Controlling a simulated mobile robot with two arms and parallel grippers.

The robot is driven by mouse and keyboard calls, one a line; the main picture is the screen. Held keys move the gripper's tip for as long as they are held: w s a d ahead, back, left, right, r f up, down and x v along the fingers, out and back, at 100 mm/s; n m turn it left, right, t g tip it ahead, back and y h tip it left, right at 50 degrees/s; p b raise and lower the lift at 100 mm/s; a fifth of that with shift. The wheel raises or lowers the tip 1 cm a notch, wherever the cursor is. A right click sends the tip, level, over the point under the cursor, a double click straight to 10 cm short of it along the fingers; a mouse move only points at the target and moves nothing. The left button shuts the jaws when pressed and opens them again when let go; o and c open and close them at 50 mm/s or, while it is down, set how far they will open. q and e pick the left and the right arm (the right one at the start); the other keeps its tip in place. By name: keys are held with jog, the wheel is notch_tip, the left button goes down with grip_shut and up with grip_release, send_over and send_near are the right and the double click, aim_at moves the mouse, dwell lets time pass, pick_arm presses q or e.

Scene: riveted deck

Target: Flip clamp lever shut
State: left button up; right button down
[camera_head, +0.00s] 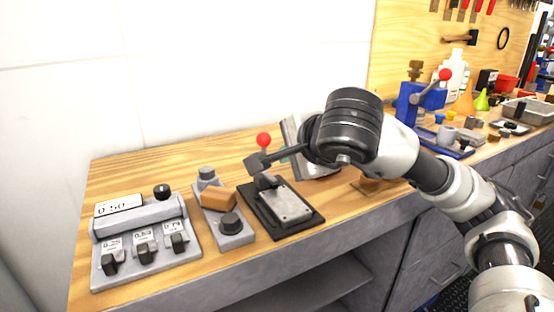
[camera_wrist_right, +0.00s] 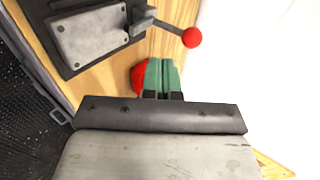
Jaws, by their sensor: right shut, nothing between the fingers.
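The clamp (camera_head: 288,203) is a grey metal plate on a black base on the wooden bench. Its lever ends in a red ball knob (camera_head: 264,139), which stands up above the base. In the right wrist view the clamp plate (camera_wrist_right: 92,38) is at top left, and the lever reaches right to its red knob (camera_wrist_right: 191,38). My right gripper (camera_wrist_right: 163,66) has green fingers, shut and empty, apart from the knob in that picture. In the head view my right wrist hides much of the hand; the gripper (camera_head: 284,160) is behind the lever. My left gripper is out of view.
A panel with a display and several switches (camera_head: 145,240) and a block with knobs (camera_head: 228,222) stand left of the clamp. A blue vise (camera_head: 410,103) and small items are at right. A red object (camera_wrist_right: 138,78) shows beside my fingers; the wall is behind.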

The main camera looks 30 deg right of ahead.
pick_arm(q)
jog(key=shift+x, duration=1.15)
pick_arm(e)
jog(key=shift+v, duration=2.35)
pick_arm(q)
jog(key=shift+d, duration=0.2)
pick_arm(e)
jog(key=shift+d+f, duration=0.1)
jog(key=shift+d, duration=0.05)
